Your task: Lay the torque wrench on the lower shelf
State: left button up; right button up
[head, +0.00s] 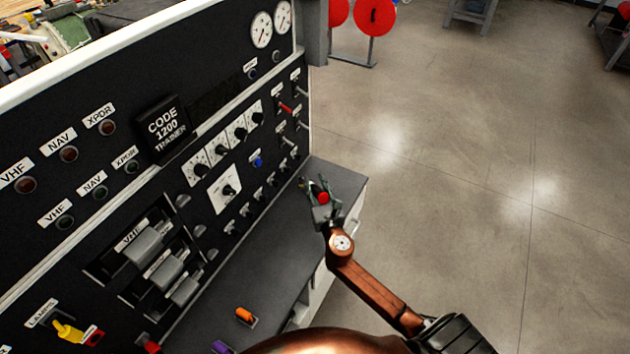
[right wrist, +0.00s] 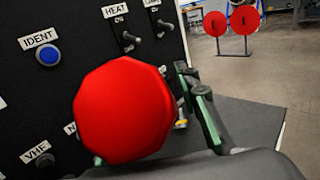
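My right gripper (head: 319,184) is over the far end of the console's dark ledge, close to the panel. A red round end (head: 323,197) shows at its fingers; it also fills the middle of the right wrist view (right wrist: 124,112). It looks like the torque wrench seen end-on, held in the gripper; its shaft is hidden. One green-padded finger (right wrist: 207,118) shows to the right of the red end; the other is mostly hidden behind it. I cannot make out the lower shelf. My left gripper is not in view.
A black panel (head: 130,195) with knobs, switches and levers rises on the left. Its dark ledge (head: 262,268) carries an orange lever (head: 244,315) near the front. White cabinet sides (head: 322,283) are below. Red discs on a stand (head: 375,16) are behind. The floor (head: 470,150) at right is clear.

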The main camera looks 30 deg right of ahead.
jog(key=shift+o, duration=0.8)
jog(key=shift+w+r, duration=0.1)
jog(key=shift+r, duration=0.1)
jog(key=shift+o, duration=0.2)
jog(key=shift+r, duration=0.15)
